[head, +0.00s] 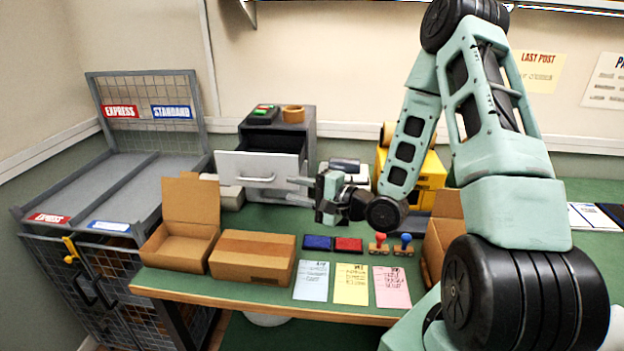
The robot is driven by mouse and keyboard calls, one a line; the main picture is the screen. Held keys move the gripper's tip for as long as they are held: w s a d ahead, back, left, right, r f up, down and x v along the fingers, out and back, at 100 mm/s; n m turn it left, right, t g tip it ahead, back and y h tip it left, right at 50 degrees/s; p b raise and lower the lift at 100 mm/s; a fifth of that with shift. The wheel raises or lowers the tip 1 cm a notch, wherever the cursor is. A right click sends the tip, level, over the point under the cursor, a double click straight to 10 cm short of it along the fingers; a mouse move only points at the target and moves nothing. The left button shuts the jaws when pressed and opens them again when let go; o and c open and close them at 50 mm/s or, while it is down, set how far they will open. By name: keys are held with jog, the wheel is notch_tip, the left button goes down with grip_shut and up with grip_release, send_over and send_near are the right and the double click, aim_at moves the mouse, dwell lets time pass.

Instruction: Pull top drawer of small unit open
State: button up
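The small drawer unit (311,140) is a dark grey box at the back of the bench. Its top drawer (235,163) has a pale front with a bar handle (256,179). The drawer front stands out from the unit's body, and a dark gap shows behind it, so the drawer is pulled open. The lower part of the unit is partly hidden by the drawer front.
A small device (263,113) and a brown dish (293,114) sit on the unit. An open carton (186,240) and a closed carton (252,256) stand at the bench front. Ink pads, stamps and coloured cards lie right of them. A yellow box (432,172) stands behind my arm.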

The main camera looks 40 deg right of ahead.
jog(key=shift+p+v, duration=1.05)
jog(key=shift+v, duration=0.8)
jog(key=shift+a, duration=0.15)
